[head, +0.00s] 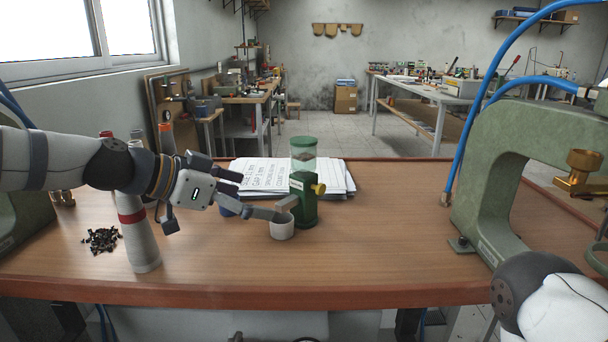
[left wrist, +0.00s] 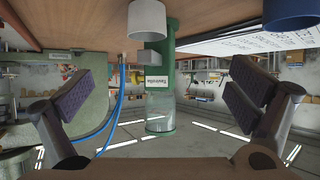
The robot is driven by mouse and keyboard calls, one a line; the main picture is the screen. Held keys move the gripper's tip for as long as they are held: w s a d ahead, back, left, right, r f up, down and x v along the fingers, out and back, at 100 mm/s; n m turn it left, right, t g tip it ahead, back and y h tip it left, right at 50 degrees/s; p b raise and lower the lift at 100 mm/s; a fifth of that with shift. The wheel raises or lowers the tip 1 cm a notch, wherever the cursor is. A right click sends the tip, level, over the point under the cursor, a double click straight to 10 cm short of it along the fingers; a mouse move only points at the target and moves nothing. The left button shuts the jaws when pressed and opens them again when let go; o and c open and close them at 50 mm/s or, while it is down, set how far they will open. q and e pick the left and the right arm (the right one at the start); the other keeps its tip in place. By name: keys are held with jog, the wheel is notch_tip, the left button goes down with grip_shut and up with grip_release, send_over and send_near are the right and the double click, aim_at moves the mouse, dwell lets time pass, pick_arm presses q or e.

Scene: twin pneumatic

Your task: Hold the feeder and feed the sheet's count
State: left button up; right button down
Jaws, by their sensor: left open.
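The feeder (head: 303,212) stands upright on the bench, a green body with a clear hopper, green cap and yellow knob. Dark contents show in the hopper. A white cup (head: 281,229) stands at its front left, under the spout. My left gripper (head: 262,195) is open to the left of the feeder, fingers pointing at it, with nothing between them. In the left wrist view the feeder (left wrist: 157,80) appears upside down between the spread fingers (left wrist: 165,95). The printed sheet (head: 262,172) lies behind the feeder; its count is too small to read. My right gripper is out of view.
A blue cup (head: 228,209) is partly hidden behind my left gripper. A tall grey bottle with a red band (head: 138,233) and a pile of black small parts (head: 102,240) are at left. A green C-frame press (head: 488,165) with blue hose stands right. The bench front is clear.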

aim_at(293, 209)
pick_arm(q)
jog(key=b+x, duration=0.1)
jog(key=x, duration=0.1)
jog(key=b+x, duration=0.1)
jog(key=x, duration=0.2)
jog(key=b+x, duration=0.1)
jog(key=x, duration=0.2)
jog(key=shift+s+d+f, duration=0.1)
jog(key=shift+s+f, duration=0.1)
jog(key=shift+f, duration=0.3)
jog(key=shift+w+d+b, duration=0.3)
jog(key=shift+w+d, duration=0.1)
jog(key=shift+d, duration=0.2)
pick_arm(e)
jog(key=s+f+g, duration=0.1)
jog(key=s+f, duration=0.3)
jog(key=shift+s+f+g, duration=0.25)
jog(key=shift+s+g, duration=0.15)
pick_arm(q)
jog(key=c, duration=1.9)
